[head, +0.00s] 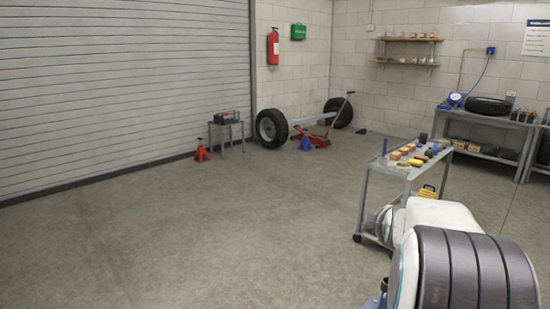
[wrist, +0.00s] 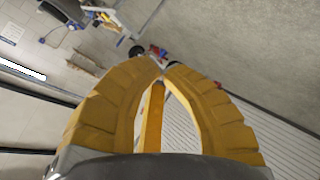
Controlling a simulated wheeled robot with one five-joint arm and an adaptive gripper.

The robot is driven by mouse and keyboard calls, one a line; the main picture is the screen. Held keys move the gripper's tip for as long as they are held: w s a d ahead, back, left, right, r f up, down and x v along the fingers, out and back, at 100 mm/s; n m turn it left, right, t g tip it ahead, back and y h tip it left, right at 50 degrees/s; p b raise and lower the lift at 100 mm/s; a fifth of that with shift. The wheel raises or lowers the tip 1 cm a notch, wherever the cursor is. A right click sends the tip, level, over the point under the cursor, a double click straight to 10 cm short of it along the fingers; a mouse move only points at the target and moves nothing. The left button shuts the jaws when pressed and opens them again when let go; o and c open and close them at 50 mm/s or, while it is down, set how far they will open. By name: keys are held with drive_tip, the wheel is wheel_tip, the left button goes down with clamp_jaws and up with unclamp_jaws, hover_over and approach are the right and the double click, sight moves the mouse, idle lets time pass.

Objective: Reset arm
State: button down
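My gripper (wrist: 164,67) fills the lower part of the wrist view. Its two yellow ridged fingers curve inward and their tips come together, with nothing seen between them. In the head view my white and grey arm is folded at the lower right, in front of the tool cart. A small yellow part shows just beyond the arm; I cannot tell for sure that it is my gripper.
A grey cart (head: 368,192) with blocks and small parts stands close beside my arm. A workbench (head: 467,118) is at right. The floor at left and centre is clear.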

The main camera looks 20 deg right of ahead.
drive_tip(key=s+a+r+y+p, duration=0.2)
drive_tip(key=a+r+p, duration=0.1)
drive_tip(key=a, duration=0.4)
drive_tip(key=s+a+r+m+g+y+p, duration=0.1)
drive_tip(key=a+r+p, duration=0.15)
drive_tip(key=a, duration=0.55)
drive_tip(key=s+a+r+y+p, duration=0.2)
drive_tip(key=a+p, duration=0.2)
drive_tip(key=a, duration=0.3)
drive_tip(key=s+a+r+m+g+y+p, duration=0.1)
drive_tip(key=s+a+r+g+y+p, duration=0.2)
drive_tip(key=s+a+p, duration=0.5)
drive_tip(key=s+a+g, duration=0.1)
drive_tip(key=s+a, duration=0.3)
drive_tip(key=s, duration=0.2)
drive_tip(key=shift+s+a+r+m, duration=0.2)
drive_tip(key=shift+s+r+m, duration=0.1)
drive_tip(key=shift+s+m, duration=0.1)
drive_tip(key=shift+w+d, duration=0.1)
